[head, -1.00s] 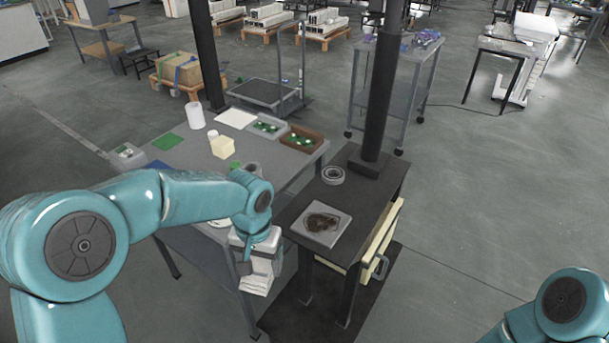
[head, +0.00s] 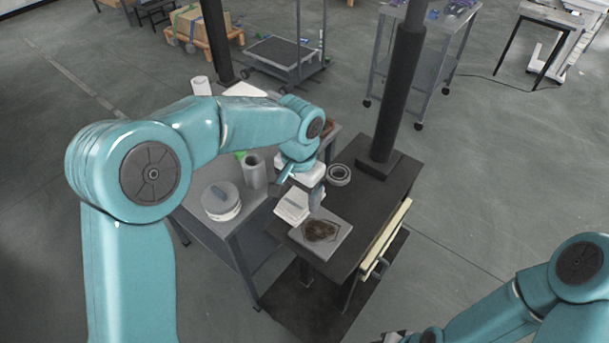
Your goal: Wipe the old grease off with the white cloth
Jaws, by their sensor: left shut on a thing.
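The old grease (head: 320,231) is a dark brown patch on a square grey plate (head: 338,243). The plate lies on the dark bench top at the foot of a black column. My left gripper (head: 303,197) is shut on the white cloth (head: 291,207), a folded pad. The cloth is just left of the plate, near the bench's left edge; I cannot tell whether it touches anything below. My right gripper (head: 394,337) shows only in part at the bottom edge, and its jaws cannot be made out.
A bearing ring (head: 339,175) lies on the bench behind the plate. The black column (head: 398,95) rises behind it. A grey table on the left holds a round lidded container (head: 221,200) and a grey cylinder (head: 256,171).

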